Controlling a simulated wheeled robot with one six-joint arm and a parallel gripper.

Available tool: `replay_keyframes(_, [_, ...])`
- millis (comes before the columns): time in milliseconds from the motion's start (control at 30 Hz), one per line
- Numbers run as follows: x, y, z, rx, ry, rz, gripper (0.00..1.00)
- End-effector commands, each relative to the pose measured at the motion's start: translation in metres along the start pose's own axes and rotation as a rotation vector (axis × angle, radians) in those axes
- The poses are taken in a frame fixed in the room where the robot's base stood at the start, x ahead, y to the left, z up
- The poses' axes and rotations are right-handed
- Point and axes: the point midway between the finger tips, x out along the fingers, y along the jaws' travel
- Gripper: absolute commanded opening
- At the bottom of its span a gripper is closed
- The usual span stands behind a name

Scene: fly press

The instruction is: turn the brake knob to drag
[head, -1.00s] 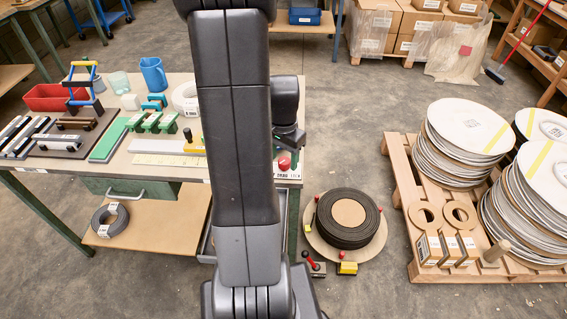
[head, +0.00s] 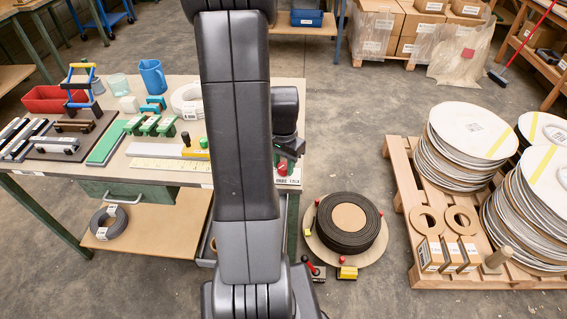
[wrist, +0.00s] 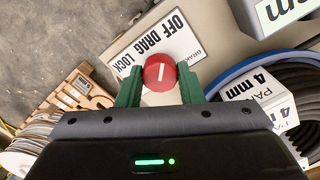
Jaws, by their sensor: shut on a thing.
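The brake knob (wrist: 160,73) is round and red with a white line on its face. In the wrist view it sits between the two green fingers of my gripper (wrist: 160,88), which is shut on it. The white line points roughly up in that view, toward the label plate (wrist: 150,43) reading OFF, DRAG, LOCK; I cannot tell exactly which word it marks. In the head view the knob (head: 283,169) shows small and red at the table's right end, below my gripper (head: 287,158). My arm hides part of the table there.
Black coiled strip and a white 4 mm box (wrist: 254,105) lie close on the right in the wrist view. In the head view, a coil (head: 347,222) lies on the floor right of the table (head: 115,168). A pallet (head: 400,165) with stacked discs stands further right.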

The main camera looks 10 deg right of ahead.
Motion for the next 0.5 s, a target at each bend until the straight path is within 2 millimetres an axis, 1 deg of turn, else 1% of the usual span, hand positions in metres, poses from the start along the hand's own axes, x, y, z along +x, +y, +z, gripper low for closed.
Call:
replay_keyframes(267, [0.0001,-0.0002,-0.0004,-0.089,0.001,0.000,0.11])
replay_keyframes(500, [0.0001,-0.0003,-0.0005,-0.270,0.002,-0.001,0.11])
